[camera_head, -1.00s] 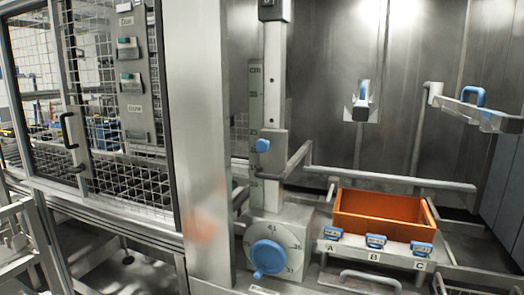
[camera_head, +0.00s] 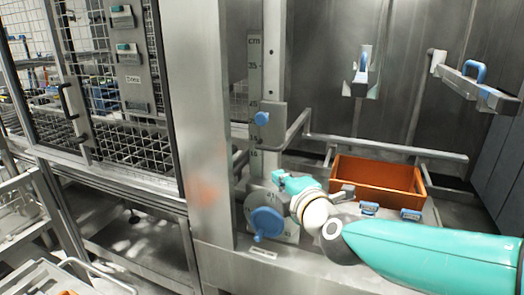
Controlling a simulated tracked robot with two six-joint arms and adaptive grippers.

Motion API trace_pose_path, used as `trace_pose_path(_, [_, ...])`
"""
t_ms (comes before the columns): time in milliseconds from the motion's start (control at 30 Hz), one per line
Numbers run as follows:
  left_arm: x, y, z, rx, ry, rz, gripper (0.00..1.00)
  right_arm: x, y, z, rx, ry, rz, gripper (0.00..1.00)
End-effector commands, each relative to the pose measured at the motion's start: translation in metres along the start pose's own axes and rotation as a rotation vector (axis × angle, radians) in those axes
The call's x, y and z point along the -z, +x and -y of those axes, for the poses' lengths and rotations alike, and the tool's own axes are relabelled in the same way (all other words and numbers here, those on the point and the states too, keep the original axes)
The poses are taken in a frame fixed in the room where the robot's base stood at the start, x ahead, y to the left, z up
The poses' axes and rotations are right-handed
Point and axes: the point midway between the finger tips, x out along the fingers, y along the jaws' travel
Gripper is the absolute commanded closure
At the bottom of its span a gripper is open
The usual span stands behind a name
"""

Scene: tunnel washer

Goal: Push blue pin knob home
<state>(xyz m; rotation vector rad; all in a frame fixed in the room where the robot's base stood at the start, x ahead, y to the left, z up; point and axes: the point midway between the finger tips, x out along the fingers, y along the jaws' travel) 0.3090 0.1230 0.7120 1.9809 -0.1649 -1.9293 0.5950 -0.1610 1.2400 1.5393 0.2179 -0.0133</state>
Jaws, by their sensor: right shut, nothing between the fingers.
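The blue pin knob (camera_head: 262,118) sits on the grey slider bracket (camera_head: 271,131) of the upright post with the cm scale (camera_head: 254,75). How far it stands out is too small to tell. My right arm reaches in from the right, and its gripper (camera_head: 279,177) shows small in front of the post's base. The gripper is shut and empty. It is below and slightly right of the knob, apart from it. Its finger detail is hard to make out. My left gripper is not in view.
A blue handwheel (camera_head: 266,222) is just below my right gripper. An orange bin (camera_head: 378,174) stands behind my arm, with blue-topped latches (camera_head: 410,215) in front. A grey rail (camera_head: 298,128) juts out right of the knob. A wide steel pillar (camera_head: 196,120) stands left.

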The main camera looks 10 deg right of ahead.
Motion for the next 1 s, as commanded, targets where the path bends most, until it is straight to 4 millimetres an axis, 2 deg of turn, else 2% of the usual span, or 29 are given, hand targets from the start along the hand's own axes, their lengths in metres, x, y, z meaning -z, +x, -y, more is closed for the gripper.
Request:
trace_pose_path(33, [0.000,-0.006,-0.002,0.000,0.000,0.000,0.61,0.005,-0.016,-0.037,-0.061,0.006,-0.013,1.00])
trace_pose_path(100, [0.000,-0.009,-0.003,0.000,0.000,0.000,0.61,0.012,-0.032,-0.065,-0.112,0.011,-0.030,1.00])
trace_pose_path(200, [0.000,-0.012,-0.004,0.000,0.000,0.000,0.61,0.020,-0.043,-0.084,-0.149,0.013,-0.050,1.00])
trace_pose_path(333, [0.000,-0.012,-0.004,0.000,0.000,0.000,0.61,0.027,-0.037,-0.086,-0.151,0.011,-0.062,1.00])
trace_pose_path(467, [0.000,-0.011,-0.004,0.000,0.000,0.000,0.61,0.028,-0.021,-0.087,-0.149,0.012,-0.060,1.00])
trace_pose_path(867, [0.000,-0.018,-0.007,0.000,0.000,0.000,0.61,0.032,0.058,-0.100,-0.149,0.011,-0.059,1.00])
trace_pose_path(1000, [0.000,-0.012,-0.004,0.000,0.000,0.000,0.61,0.015,0.073,-0.100,-0.150,0.012,-0.056,1.00])
